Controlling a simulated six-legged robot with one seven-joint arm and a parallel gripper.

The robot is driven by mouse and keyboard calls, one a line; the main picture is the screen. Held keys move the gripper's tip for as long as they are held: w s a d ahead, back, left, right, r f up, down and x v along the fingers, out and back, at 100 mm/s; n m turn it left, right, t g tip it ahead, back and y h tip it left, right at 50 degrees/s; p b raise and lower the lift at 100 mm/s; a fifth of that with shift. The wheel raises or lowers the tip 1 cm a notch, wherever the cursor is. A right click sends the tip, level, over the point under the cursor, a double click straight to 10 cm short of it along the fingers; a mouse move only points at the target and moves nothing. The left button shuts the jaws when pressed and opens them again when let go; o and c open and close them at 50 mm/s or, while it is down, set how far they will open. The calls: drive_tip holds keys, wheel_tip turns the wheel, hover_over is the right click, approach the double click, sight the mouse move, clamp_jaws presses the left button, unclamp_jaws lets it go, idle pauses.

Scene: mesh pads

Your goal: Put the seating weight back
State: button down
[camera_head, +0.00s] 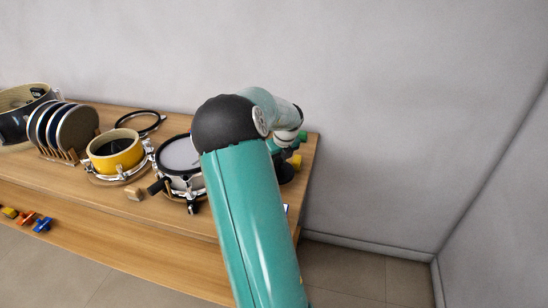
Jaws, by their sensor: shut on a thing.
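My teal arm crosses the middle of the camera_head view, and its wrist bends down behind the upper link over the right end of the bench. My gripper's fingers are hidden behind the arm. A dark rounded thing (287,173) shows just right of the arm, below the wrist. I cannot tell whether it is the seating weight or part of my gripper. A drum with a pale mesh pad (180,155) and a black rim lies left of the arm, partly covered by it.
The wooden bench (110,205) runs along the wall. A yellow drum shell (117,152), a black hoop (140,122), a rack of discs (75,130) and a large dark drum (15,120) stand on it. Small green (302,136) and yellow (297,161) pieces sit at its right end.

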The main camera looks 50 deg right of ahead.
sight(279, 167)
drive_tip(key=shift+d+f, duration=0.2)
drive_tip(key=shift+d, duration=0.25)
drive_tip(key=shift+f, duration=1.6)
drive_tip(key=shift+d+f, duration=0.1)
drive_tip(key=shift+f, duration=0.05)
drive_tip(key=c, duration=1.4)
unclamp_jaws()
drive_tip(key=shift+f, duration=0.2)
drive_tip(key=o, duration=0.5)
drive_tip(key=shift+c, duration=0.2)
drive_tip(key=shift+r, duration=0.1)
drive_tip(key=v, duration=1.2)
